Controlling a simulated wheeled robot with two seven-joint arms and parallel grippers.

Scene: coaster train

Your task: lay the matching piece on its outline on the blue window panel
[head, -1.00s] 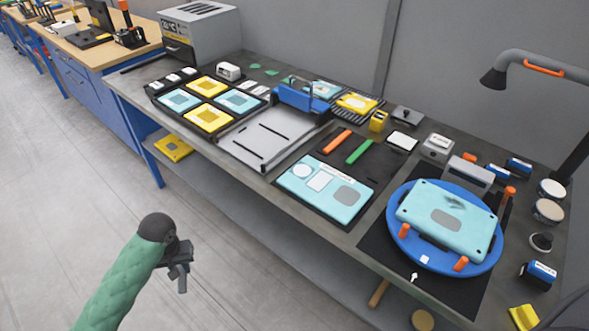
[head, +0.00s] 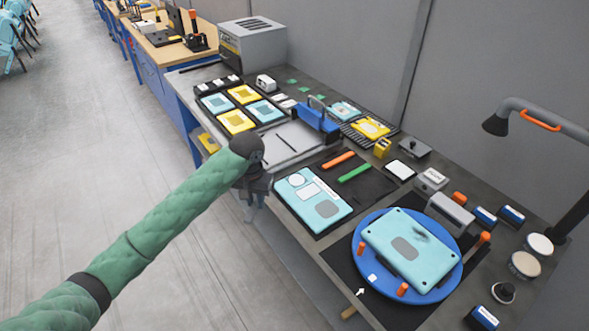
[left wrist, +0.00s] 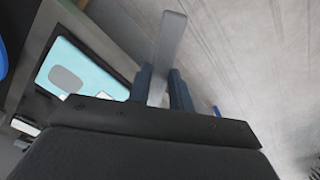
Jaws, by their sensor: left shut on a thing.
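The light blue window panel (head: 298,213) lies on a dark mat at the bench's front edge. It bears a white circle, a white rectangle and a grey rounded shape (head: 327,208). My left gripper (head: 252,197) is just left of this panel, off the front edge of the bench. In the left wrist view it is shut on a thin grey piece (left wrist: 168,45), seen edge-on, so its outline cannot be told. A light blue panel with a grey patch also shows there (left wrist: 110,88), left of the fingers. My right gripper is not in view.
A blue turntable (head: 362,285) at the right carries another light blue panel (head: 430,262) between orange pegs. Orange (head: 338,160) and green (head: 355,173) bars lie behind the window panel. A lamp (head: 497,124) overhangs the right side.

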